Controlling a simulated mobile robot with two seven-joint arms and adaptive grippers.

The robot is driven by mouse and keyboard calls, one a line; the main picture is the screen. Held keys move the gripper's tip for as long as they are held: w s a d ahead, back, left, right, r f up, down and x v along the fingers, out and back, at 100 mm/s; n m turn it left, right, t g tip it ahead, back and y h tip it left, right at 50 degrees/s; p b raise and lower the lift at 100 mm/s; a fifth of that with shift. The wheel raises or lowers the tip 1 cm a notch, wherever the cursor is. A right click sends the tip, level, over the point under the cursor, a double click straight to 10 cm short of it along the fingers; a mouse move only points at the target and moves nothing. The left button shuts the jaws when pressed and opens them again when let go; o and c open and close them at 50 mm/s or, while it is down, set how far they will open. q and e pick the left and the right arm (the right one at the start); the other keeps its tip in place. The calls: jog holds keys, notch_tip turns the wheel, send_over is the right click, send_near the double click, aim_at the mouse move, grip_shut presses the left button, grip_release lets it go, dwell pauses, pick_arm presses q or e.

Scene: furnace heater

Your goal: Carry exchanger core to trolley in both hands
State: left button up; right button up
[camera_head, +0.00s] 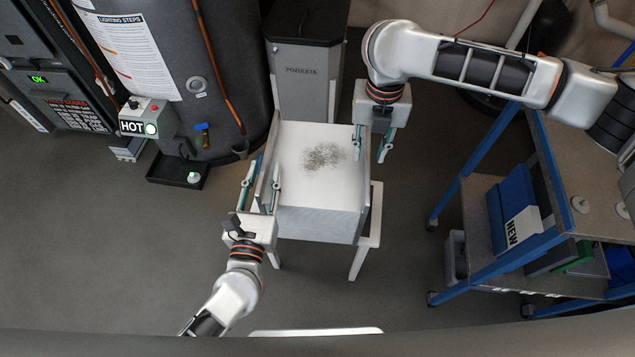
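The exchanger core appears to be the pale box (312,190) with a dark smudge on its white top. It rests on a white stool-like stand (370,215). My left gripper (262,178) is at the box's left side, its fingers apart on either side of a thin upright white edge there. I cannot tell whether they touch it. My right gripper (370,152) is open at the box's upper right edge, one finger near the edge and the other outside it. The trolley (505,258) is the blue-framed one at the right, with brown shelves.
A dark cylinder tank (170,60) with a HOT sign (146,128) stands at upper left. A grey pellet bin (306,75) stands behind the box. The trolley's lower shelf holds a blue box marked NEW (518,205). Floor between stand and trolley is clear.

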pick_arm(q)
jog(key=shift+w+d, duration=0.2)
jog(key=shift+w, duration=1.2)
pick_arm(e)
jog(key=shift+f, duration=0.7)
pick_arm(q)
grip_shut()
pick_arm(e)
grip_shut()
